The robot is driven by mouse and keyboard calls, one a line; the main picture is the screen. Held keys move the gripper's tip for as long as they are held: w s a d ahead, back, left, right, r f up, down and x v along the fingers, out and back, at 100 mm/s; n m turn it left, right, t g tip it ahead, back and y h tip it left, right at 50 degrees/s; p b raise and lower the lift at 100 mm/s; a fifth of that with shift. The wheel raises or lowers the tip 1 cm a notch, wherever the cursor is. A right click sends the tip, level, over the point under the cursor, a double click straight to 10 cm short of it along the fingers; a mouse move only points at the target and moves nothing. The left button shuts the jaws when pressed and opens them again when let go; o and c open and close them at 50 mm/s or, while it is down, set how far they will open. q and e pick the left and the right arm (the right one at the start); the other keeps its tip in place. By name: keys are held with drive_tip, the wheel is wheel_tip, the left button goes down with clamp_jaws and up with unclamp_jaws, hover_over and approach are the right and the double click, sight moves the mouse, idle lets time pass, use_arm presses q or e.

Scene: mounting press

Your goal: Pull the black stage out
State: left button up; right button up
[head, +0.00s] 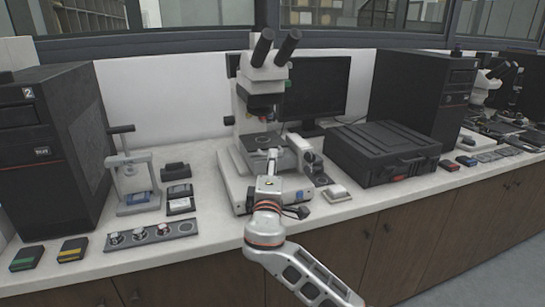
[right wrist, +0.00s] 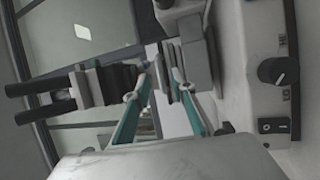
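The microscope (head: 262,75) stands mid-bench, white with black eyepieces. A dark plate (head: 262,139) lies on its white base below the objective; I cannot tell if this is the black stage. My right gripper (head: 273,157) is in front of the microscope base. My left gripper is out of view.
A black computer tower (head: 52,145) stands at left. A black case (head: 381,150) and another tower (head: 423,95) are at right. A grey strip with knobs (head: 151,235) and small cartridges (head: 72,249) lie near the front edge.

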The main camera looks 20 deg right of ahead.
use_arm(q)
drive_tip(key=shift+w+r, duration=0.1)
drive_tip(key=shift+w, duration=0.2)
use_arm(e)
drive_tip(key=x, duration=0.3)
drive_tip(key=shift+w, duration=0.1)
drive_tip(key=shift+c, duration=0.4)
clamp_jaws()
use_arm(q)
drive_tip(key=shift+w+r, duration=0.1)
